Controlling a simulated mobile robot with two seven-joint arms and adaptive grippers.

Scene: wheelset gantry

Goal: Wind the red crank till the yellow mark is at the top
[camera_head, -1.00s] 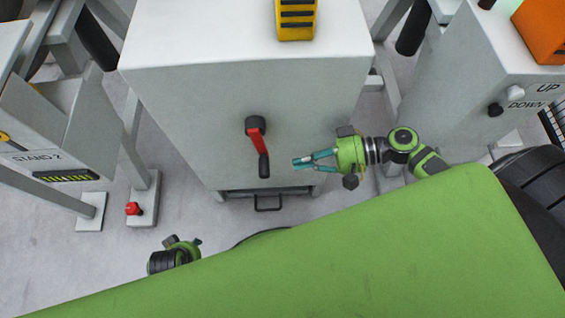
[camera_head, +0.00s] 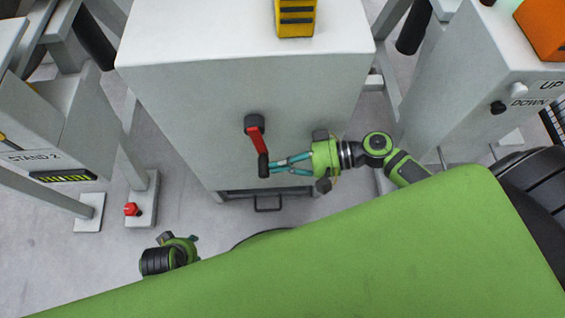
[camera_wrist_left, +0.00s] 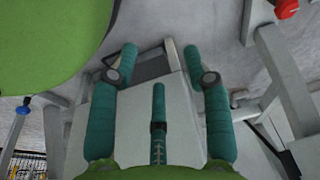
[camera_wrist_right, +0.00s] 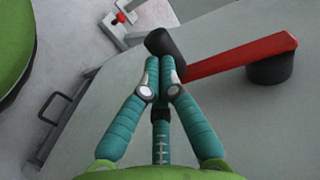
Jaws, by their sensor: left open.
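The red crank (camera_head: 256,140) is on the front of a grey cabinet, its arm hanging down and slightly right from a black hub. Its black handle (camera_head: 263,165) is at the lower end and also shows in the right wrist view (camera_wrist_right: 162,42). My right gripper (camera_head: 270,168) is right beside the handle. Its fingertips are together (camera_wrist_right: 160,64) and overlap the handle in view; contact is unclear. My left gripper (camera_wrist_left: 160,58) is open and empty, low at the left, away from the crank. I cannot make out the yellow mark.
The grey cabinet (camera_head: 200,110) has a yellow block with dark bars (camera_head: 296,18) on top and a dark pull handle (camera_head: 268,203) below. Grey stands flank it, the right one labelled UP and DOWN (camera_head: 530,103). A red knob (camera_head: 131,209) is low on the left.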

